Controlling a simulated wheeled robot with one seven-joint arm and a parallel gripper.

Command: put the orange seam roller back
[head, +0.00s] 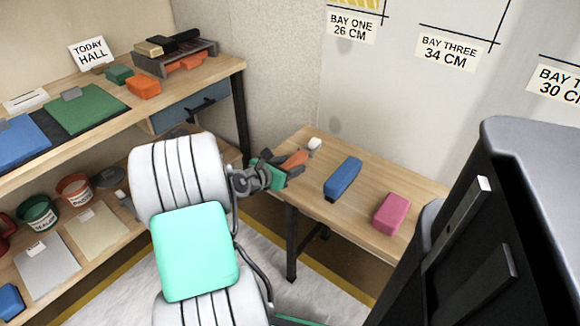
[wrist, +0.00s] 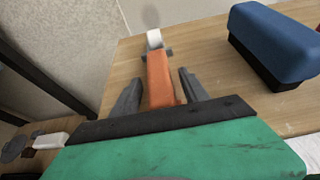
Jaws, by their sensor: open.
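The orange seam roller (head: 295,160) lies at the left end of the small wooden table. Its white roller end (head: 315,143) points away from me. In the wrist view the orange handle (wrist: 160,75) runs between the two dark fingers of my gripper (wrist: 161,85), with a gap on each side. My gripper (head: 284,168) is open at the near end of the handle.
A blue block-shaped tool (head: 343,178) and a pink one (head: 392,213) lie farther right on the small table (head: 350,215). A grey rack (head: 150,62) holding dark and orange tools stands on the left workbench (head: 95,130), near a "TODAY HALL" sign (head: 90,52).

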